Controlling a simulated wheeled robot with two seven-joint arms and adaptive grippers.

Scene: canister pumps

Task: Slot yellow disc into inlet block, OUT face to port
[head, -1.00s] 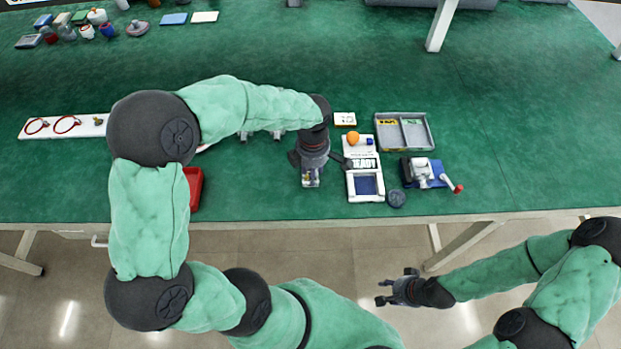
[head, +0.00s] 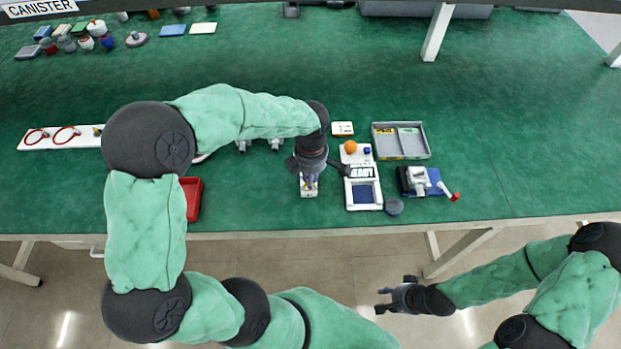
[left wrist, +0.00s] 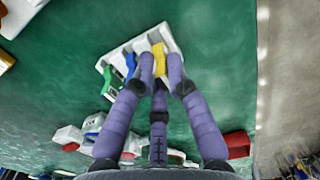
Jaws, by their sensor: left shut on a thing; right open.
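My left gripper (head: 309,181) points down over a small white rack (head: 308,193) near the table's front edge. In the left wrist view, the rack (left wrist: 117,62) holds upright coloured pieces, a green one (left wrist: 109,82) and a blue one (left wrist: 131,65). The yellow disc (left wrist: 159,56) stands edge-on between the fingertips of my left gripper (left wrist: 160,75), which is shut on it. The disc is at the rack; whether it is clear of its slot, and its OUT face, I cannot tell. My right gripper (head: 392,296) is open and empty, off the table's front. I cannot clearly identify the inlet block.
Right of the rack stand a white device (head: 363,196) with a dark screen, a dark round piece (head: 394,207) and a blue-based fixture (head: 434,181) with a red knob. Behind them is a grey divided tray (head: 402,154). A red bin (head: 192,199) lies left. The table's right side is clear.

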